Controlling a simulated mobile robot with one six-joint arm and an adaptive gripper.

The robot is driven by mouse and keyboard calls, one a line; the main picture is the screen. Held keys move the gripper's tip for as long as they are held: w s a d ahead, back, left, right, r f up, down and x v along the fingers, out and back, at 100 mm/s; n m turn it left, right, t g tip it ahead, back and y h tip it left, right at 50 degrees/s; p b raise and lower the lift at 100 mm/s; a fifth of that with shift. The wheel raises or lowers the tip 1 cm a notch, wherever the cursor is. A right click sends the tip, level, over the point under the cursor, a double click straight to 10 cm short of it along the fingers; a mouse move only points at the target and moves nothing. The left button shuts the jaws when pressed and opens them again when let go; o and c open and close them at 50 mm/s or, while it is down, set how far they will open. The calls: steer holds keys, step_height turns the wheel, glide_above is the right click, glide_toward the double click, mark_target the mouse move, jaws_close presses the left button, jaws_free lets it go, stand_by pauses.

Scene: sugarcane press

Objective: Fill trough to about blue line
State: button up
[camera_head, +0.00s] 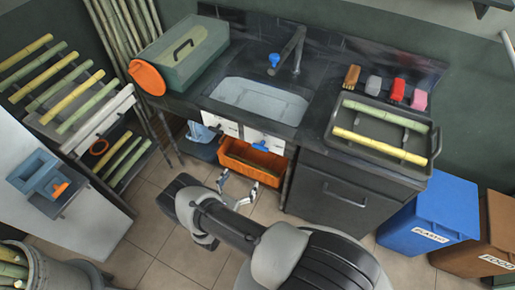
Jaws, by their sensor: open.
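A pale grey trough-like sink basin (258,100) is set in the dark counter; I cannot make out a blue line in it or tell its water level. A dark tap (294,52) stands behind it, with a blue knob or end (274,60) at its left. My gripper (238,184) is open and empty, low in front of the counter. It is below and in front of an orange bin (240,165) under the sink, apart from the tap. A blue handle-like part (262,145) shows above that bin.
A tray (410,150) with cane pieces, a brush (351,77) and sponges are right. Blue (430,215) and brown (485,235) bins stand at right.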

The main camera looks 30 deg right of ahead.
mark_target(260, 146)
steer(key=b+x, duration=0.3)
steer(key=x, duration=1.4)
steer(key=shift+w+d, duration=0.1)
steer(key=shift+d, duration=0.1)
steer(key=shift+c, duration=0.5)
steer(key=c, duration=1)
steer(key=shift+m, duration=0.3)
steer(key=shift+m+b, duration=0.65)
steer(key=shift+m, duration=0.55)
steer(key=shift+m+b, duration=0.55)
steer(key=shift+m, duration=1.25)
